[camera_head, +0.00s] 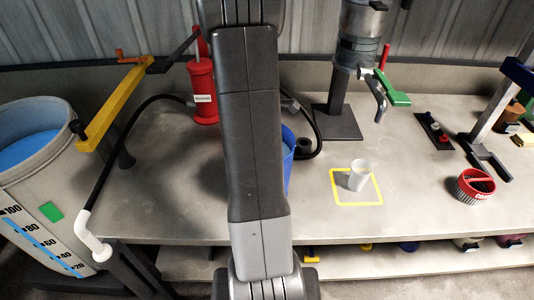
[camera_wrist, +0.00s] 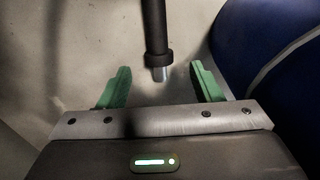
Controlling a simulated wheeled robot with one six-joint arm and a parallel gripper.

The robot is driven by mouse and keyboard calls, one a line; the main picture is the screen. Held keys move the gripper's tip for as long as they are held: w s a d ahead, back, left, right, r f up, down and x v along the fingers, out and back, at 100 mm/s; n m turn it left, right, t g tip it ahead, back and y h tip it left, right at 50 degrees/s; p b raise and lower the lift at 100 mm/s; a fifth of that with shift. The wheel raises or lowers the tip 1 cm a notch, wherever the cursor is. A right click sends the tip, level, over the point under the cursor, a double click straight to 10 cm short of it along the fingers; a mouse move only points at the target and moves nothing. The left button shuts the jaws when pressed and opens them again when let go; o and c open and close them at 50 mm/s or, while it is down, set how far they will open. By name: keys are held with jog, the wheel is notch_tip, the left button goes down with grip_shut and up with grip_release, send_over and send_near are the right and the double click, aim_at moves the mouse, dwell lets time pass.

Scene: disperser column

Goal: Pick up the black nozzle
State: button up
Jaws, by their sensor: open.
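The black nozzle (camera_wrist: 153,28) shows in the wrist view as a dark straight tube with a thicker collar and a short pale tip. Its tip points toward my gripper (camera_wrist: 161,86). The two green fingers are spread wide, and the tip lies near the middle of the gap between them, with clear space on both sides. I cannot tell how far above or below the fingers it is. In the camera_head view my arm hides the gripper, and I cannot make out the nozzle surely there.
A blue container (camera_wrist: 275,65) is close beside the right finger; part of it shows behind my arm (camera_head: 288,150). A black hose (camera_head: 318,130) curves on the grey table (camera_head: 220,220). A white cup (camera_head: 359,174) stands in a yellow square. A red cylinder (camera_head: 203,90) stands at the back.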

jog(key=f, duration=0.5)
jog(key=shift+w+a, duration=0.1)
jog(key=shift+a, duration=0.1)
jog(key=shift+c, duration=0.5)
grip_shut()
